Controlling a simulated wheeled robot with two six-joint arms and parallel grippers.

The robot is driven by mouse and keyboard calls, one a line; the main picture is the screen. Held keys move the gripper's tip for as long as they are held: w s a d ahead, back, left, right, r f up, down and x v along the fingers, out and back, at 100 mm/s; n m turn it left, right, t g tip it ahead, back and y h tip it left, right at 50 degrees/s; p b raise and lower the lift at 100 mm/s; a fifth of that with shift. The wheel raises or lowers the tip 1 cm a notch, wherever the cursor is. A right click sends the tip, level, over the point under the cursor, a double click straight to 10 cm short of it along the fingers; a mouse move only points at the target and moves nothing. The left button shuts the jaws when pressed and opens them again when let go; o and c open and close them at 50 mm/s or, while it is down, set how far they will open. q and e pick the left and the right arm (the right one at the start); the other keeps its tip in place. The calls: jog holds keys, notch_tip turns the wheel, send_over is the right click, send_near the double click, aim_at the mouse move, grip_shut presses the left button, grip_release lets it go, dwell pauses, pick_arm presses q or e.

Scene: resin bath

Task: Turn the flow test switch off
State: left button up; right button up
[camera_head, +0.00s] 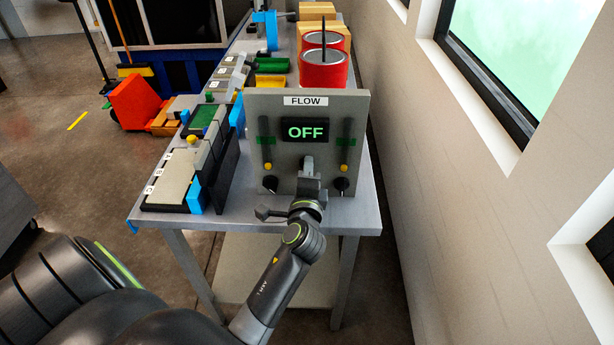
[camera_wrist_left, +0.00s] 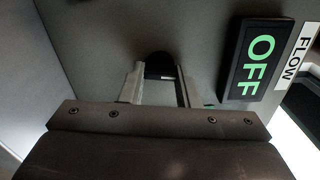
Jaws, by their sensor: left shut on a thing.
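The flow test panel (camera_head: 327,110) is a grey upright board with a FLOW label, standing on the near end of the table. Its black display (camera_head: 305,131) reads OFF in green; it also shows in the left wrist view (camera_wrist_left: 256,59). My left gripper (camera_head: 308,172) is at the lower middle of the panel. In the left wrist view, its fingers (camera_wrist_left: 160,84) are on either side of a dark rounded switch knob (camera_wrist_left: 160,66) and shut on it. The fingers and wrist hide most of the switch. My right gripper is not in view.
Two black knobs (camera_head: 270,184) and (camera_head: 341,184) and two yellow-tipped sliders flank my gripper on the panel. Red cans (camera_head: 323,70) stand behind it. Trays (camera_head: 172,178) lie left on the table (camera_head: 240,215). A wall with windows runs along the right.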

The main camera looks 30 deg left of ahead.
pick_arm(q)
jog(key=shift+n, duration=0.6)
jog(key=shift+r+n+b, duration=0.1)
jog(key=shift+n+b, duration=0.2)
jog(key=o, duration=1)
